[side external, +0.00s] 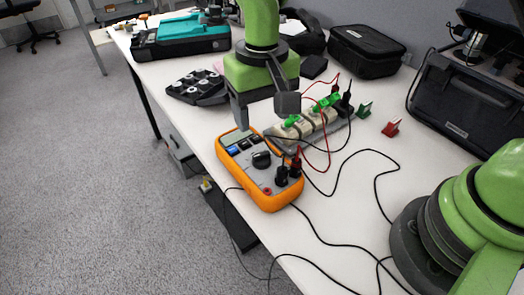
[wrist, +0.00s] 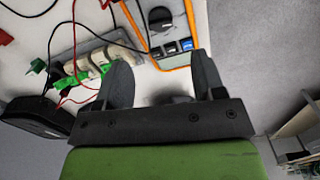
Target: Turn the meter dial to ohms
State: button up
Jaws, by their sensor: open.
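The orange multimeter (side external: 268,200) lies face up near the left edge of the white table. Its round black dial (side external: 262,159) is in the middle of its grey face, and black and red plugs sit in its lower end. The dial also shows in the wrist view (wrist: 161,19). I cannot read the dial's setting. My gripper (side external: 262,120) is open and empty, above the screen end of the meter. In the wrist view my gripper (wrist: 165,80) has its fingers apart, and the dial lies beyond the fingertips, not between them.
A power strip (side external: 305,127) with green clips and plugs lies right of the meter. Black and red cables (side external: 340,165) cross the table. A dark case (side external: 470,100) stands at right, a black pouch (side external: 366,50) and a teal case (side external: 180,37) at the back.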

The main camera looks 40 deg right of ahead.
aim_at(262, 155)
notch_tip(262, 155, down, 10)
jog(key=shift+r, duration=0.1)
dwell(0.4)
jog(key=shift+c, duration=0.4)
jog(key=c, duration=0.8)
jog(key=shift+c, duration=0.2)
